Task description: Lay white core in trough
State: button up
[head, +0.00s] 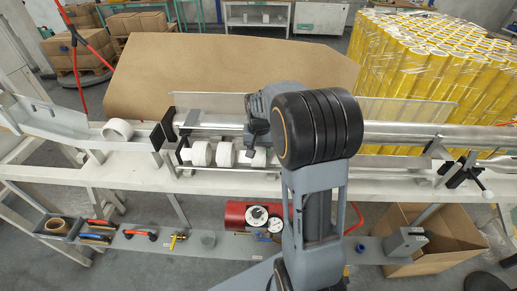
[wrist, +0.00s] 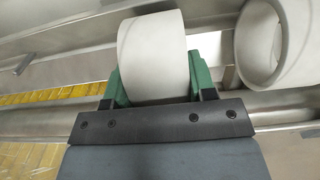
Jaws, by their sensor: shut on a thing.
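My gripper (wrist: 157,80) has green fingers and is shut on a white core (wrist: 153,45), one finger on each side. The core lies on its side, its axis across the picture. In the head view my dark wrist hides the gripper, and the held core (head: 257,158) shows partly below it. Two more white cores (head: 201,153) (head: 225,154) stand in a row to its left. One also shows at the right of the wrist view (wrist: 275,42), apart from the held one. Metal rails of a trough-like holder (wrist: 60,58) run beneath; whether the held core touches them is unclear.
A long steel tube (head: 390,134) runs behind the row. Brown paper (head: 220,75) and wrapped yellow rolls (head: 420,65) stand behind. Tools lie on the lower shelf.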

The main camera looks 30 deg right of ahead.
jog(key=o, duration=0.8)
notch_tip(320, 180, up, 14)
dwell(0.5)
jog(key=shift+w+f, duration=0.1)
dwell(0.4)
